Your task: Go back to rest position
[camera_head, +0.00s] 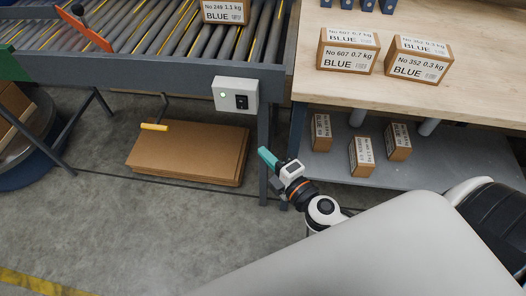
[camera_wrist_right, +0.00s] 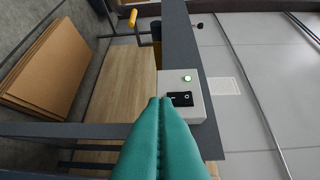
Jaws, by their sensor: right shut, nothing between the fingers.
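My right gripper (camera_head: 268,158) has teal fingers and hangs in front of the conveyor's leg, below the grey control box (camera_head: 235,95). It is shut and empty. In the right wrist view its two teal fingers (camera_wrist_right: 160,104) lie pressed together, with their tips over the lower left part of the control box (camera_wrist_right: 184,95) in the picture. The box has a lit green light and a black switch. My left gripper is in neither view.
A roller conveyor (camera_head: 150,66) carries a box marked BLUE (camera_head: 224,12). A wooden table (camera_head: 460,95) at right holds two BLUE boxes (camera_head: 347,52), with several small boxes on the shelf (camera_head: 335,168) below. Flat cardboard (camera_head: 185,152) lies under the conveyor.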

